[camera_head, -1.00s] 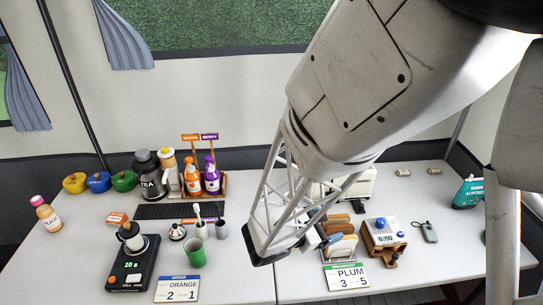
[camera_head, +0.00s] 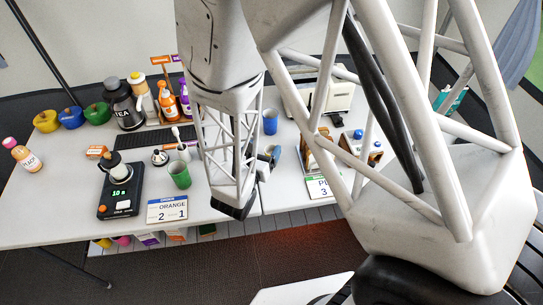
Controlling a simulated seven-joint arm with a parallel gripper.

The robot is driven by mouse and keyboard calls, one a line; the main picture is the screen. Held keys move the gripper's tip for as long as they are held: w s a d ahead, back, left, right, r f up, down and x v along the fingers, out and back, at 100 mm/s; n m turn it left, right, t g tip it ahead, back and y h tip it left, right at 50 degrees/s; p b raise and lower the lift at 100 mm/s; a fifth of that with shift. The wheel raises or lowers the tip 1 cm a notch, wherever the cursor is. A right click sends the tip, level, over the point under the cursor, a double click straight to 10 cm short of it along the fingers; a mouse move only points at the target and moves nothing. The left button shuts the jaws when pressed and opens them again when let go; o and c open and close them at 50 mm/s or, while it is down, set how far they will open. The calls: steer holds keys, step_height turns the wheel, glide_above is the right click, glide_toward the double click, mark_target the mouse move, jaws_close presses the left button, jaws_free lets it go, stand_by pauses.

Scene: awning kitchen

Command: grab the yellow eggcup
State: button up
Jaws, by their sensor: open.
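A small rounded yellow cup (camera_head: 46,121), which looks like the yellow eggcup, stands at the far left back of the table. It is beside a similar blue cup (camera_head: 71,117) and a green cup (camera_head: 97,114). My gripper (camera_head: 266,163) shows only partly, at the end of my lattice arm near the middle of the table. It is open, well to the right of the yellow cup and apart from it. My arm hides much of its fingers.
A peach bottle (camera_head: 24,157) stands at the left edge. My arm covers the right side.

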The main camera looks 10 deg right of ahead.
steer(key=shift+f, duration=0.1)
glide_toward(273, 148)
steer(key=shift+w+d+r, duration=0.35)
steer(key=shift+r, duration=0.15)
steer(key=shift+w+d+r, duration=0.3)
steer(key=shift+r, duration=0.15)
steer(key=shift+w+d+f, duration=0.25)
steer(key=shift+w+f, duration=0.05)
steer(key=shift+f, duration=0.4)
steer(key=shift+w+d, duration=0.25)
steer(key=shift+w, duration=0.2)
steer(key=shift+w+d, duration=0.1)
steer(key=shift+x, duration=2.75)
steer(key=c, duration=1)
steer(key=shift+r, duration=0.1)
